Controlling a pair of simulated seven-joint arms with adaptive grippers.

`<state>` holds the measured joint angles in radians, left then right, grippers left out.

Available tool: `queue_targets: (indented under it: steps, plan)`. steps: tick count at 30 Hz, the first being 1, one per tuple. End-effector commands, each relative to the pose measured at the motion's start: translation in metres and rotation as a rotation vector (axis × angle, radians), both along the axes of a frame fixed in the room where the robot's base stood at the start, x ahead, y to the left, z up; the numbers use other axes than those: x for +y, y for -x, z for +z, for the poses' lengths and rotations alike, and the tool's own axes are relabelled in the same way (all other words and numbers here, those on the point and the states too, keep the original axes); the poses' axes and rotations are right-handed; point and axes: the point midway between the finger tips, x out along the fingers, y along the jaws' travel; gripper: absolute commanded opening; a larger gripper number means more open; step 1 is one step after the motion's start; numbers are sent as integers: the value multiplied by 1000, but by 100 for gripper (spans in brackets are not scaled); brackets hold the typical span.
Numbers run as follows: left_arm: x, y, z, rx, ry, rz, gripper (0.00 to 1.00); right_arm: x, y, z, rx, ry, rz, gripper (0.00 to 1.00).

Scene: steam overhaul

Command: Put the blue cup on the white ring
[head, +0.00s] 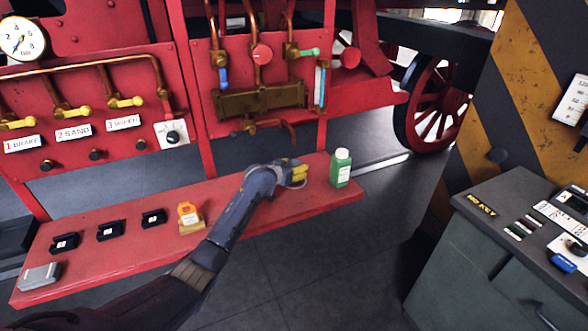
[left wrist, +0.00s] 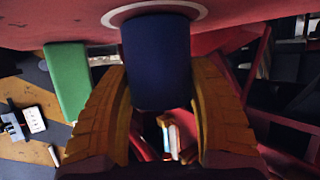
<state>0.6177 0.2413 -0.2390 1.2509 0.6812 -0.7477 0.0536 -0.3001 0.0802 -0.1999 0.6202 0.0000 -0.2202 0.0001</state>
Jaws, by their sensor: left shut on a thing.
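My left gripper (head: 298,173) is over the right part of the red shelf, its yellow fingers low near the surface. In the left wrist view it (left wrist: 158,85) is shut on the dark blue cup (left wrist: 156,62), with one finger on each side. The white ring (left wrist: 112,17) lies flat on the red shelf at the far end of the cup. The cup overlaps the ring's middle in that view; whether it touches the shelf cannot be told. In the head view the cup is hidden by my gripper. My right gripper is not in view.
A green bottle with a white cap (head: 341,168) stands right of my gripper; it also shows in the left wrist view (left wrist: 68,80). An orange-topped item (head: 190,216) and several black holders stand left on the red shelf (head: 240,235). A red panel with pipes rises behind.

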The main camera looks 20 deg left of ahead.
Motion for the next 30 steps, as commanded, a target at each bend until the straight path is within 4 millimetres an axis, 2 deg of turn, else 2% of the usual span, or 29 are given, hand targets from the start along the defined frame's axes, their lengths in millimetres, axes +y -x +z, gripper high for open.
queue_targets:
  steps: [13, 14, 18, 30]
  plan:
    - [0, 0, -4, -1, 0, 1, 26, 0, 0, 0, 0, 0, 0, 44]
    - [0, 0, -4, 0, 0, 1, 62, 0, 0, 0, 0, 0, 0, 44]
    - [0, 0, -3, 0, 0, 1, 78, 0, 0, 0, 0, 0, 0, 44]
    - [1, 2, 0, 0, -1, 0, 80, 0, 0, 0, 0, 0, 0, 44]
